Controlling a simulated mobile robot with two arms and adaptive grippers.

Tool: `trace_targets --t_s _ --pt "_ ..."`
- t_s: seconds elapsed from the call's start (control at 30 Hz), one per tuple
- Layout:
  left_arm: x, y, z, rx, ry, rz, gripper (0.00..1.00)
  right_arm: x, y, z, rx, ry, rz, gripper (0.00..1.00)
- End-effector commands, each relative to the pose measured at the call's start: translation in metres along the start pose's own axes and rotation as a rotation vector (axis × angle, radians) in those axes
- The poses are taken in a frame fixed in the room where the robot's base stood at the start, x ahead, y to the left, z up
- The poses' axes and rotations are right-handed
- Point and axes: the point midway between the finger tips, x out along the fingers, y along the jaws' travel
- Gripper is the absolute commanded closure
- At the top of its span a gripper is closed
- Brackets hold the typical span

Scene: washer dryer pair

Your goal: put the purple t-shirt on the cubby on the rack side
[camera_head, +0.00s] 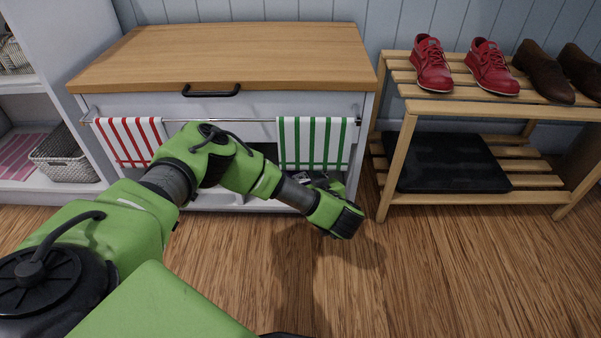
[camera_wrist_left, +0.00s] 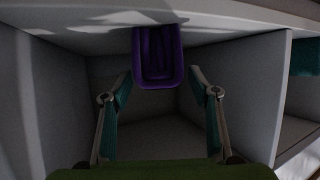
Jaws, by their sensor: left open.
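The purple t-shirt (camera_wrist_left: 157,57) shows in the left wrist view as a small folded bundle at the upper middle, inside a grey-white cubby (camera_wrist_left: 60,100). My left gripper (camera_wrist_left: 160,80) is open, with one finger on each side below the bundle. I cannot tell whether a finger touches it. In the head view my left gripper (camera_head: 328,192) is low in front of the right part of the white cabinet (camera_head: 280,106). The arm hides much of the cubbies, and the t-shirt cannot be made out there. My right gripper is not in view.
A wooden shoe rack (camera_head: 455,105) stands at right with red shoes (camera_head: 432,65), brown shoes (camera_head: 542,72) and a black flat item (camera_head: 445,162). Striped towels (camera_head: 311,143) hang on the cabinet rail. A teal item (camera_wrist_left: 306,57) lies beyond a divider (camera_wrist_left: 268,85). Floor in front is clear.

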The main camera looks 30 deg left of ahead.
Motion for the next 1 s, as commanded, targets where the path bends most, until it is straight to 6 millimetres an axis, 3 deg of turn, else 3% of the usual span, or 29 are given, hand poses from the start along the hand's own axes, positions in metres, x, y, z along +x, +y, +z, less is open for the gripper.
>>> trace_targets --t_s 0.03,0.2,0.5,1.0 --pt "-0.012 0.0 -0.006 0.001 -0.001 0.002 0.45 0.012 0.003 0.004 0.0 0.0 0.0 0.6" --pt "-0.047 0.001 -0.006 0.002 -0.002 0.003 0.45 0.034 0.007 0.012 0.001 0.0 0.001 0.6" --pt "-0.093 0.0 -0.003 0.001 0.0 0.001 0.45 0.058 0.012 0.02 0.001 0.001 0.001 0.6" --pt "-0.102 0.0 -0.001 -0.001 0.001 0.0 0.45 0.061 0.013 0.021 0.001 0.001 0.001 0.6"
